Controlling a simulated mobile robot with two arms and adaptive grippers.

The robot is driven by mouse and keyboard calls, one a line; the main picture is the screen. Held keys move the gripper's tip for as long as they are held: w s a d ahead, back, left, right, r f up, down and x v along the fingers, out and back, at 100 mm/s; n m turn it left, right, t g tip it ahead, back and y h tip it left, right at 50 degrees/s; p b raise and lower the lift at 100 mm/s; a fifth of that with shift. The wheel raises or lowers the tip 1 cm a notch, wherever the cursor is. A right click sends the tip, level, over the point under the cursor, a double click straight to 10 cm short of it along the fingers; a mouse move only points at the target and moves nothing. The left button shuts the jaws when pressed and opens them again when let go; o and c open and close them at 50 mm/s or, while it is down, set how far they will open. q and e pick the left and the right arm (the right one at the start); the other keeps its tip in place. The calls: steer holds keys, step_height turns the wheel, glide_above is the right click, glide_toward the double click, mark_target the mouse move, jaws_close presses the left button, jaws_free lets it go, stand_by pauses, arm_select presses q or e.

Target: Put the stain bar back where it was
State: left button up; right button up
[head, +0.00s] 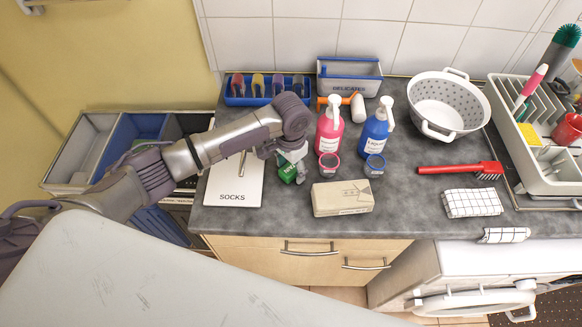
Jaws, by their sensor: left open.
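A small green block (287,173), which looks like the stain bar, is on the grey worktop (400,215). My left gripper (291,168) is right over it, open, with its fingers pointing down. The fingers hide part of the block, and I cannot tell whether they touch it. My right gripper is not in view.
A white SOCKS board (233,188) lies left of the block. A beige box (342,198), two dark cups (329,164), and pink (329,130) and blue (376,130) bottles stand to the right. A blue rack (267,98) and DELICATES bin (349,78) are behind.

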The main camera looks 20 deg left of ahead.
mark_target(291, 168)
arm_select(q)
step_height(291, 168, up, 12)
steer(key=b, duration=0.2)
stand_by(0.5)
